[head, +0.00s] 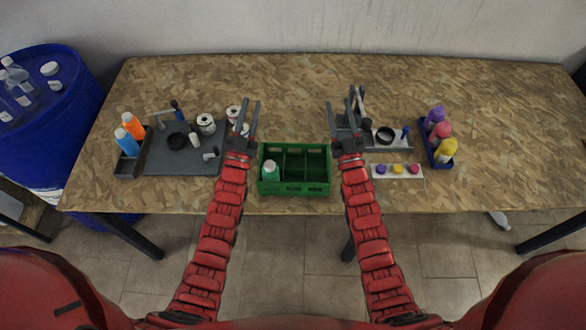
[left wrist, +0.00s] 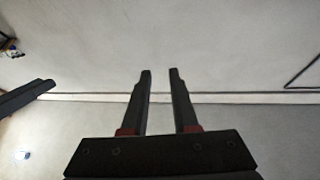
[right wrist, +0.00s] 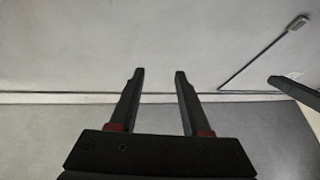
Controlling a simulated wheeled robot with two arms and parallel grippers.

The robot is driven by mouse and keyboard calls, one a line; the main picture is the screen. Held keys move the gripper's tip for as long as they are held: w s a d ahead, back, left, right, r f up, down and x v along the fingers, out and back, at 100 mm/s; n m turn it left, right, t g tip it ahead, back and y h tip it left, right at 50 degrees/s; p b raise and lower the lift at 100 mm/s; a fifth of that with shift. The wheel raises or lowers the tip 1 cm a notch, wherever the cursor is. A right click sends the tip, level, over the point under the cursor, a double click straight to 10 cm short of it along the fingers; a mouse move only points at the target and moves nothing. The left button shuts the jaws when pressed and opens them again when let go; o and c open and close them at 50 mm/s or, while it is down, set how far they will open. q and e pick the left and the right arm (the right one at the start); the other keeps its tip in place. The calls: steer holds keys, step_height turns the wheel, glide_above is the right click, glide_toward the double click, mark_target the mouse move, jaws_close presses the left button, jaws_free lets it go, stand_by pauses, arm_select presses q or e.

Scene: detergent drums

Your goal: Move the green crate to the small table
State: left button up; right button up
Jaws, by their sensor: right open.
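The green crate (head: 294,188) stands on the wood-chip table near its front edge, in the head view. It has compartments, and a bottle with a white cap (head: 270,170) stands in its left part. My left gripper (head: 250,103) is above the table, up and to the left of the crate, open and empty. It also shows in the left wrist view (left wrist: 160,72). My right gripper (head: 341,102) is up and to the right of the crate, open and empty. It also shows in the right wrist view (right wrist: 159,73).
A grey mat (head: 160,161) with jars and tools lies left of the crate. A pale tray (head: 390,171) with coloured caps lies right of the crate. A blue drum (head: 70,110) stands left of the table.

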arm_select(q)
steer(key=w+a+f+n+g+y, duration=0.2)
steer(key=w+f+g+y, duration=0.55)
steer(key=w+g, duration=0.6)
arm_select(e)
steer(key=w+d+f+m+g+h, duration=0.2)
steer(key=w+f+g+h, duration=0.55)
steer(key=w+g, duration=0.6)
arm_select(q)
steer(key=s+d+r+n+g+h, duration=0.2)
steer(key=s+g, duration=0.7)
steer(key=s, duration=0.6)
steer(key=shift+d+r+n, duration=0.3)
arm_select(e)
steer(key=s+a+r+m+g+y, duration=0.2)
steer(key=s+g, duration=0.7)
steer(key=s, duration=0.6)
steer(key=shift+a+m, duration=0.25)
steer(key=shift+m, duration=0.15)
arm_select(q)
steer(key=shift+f, duration=0.1)
arm_select(e)
steer(key=shift+w, duration=0.1)
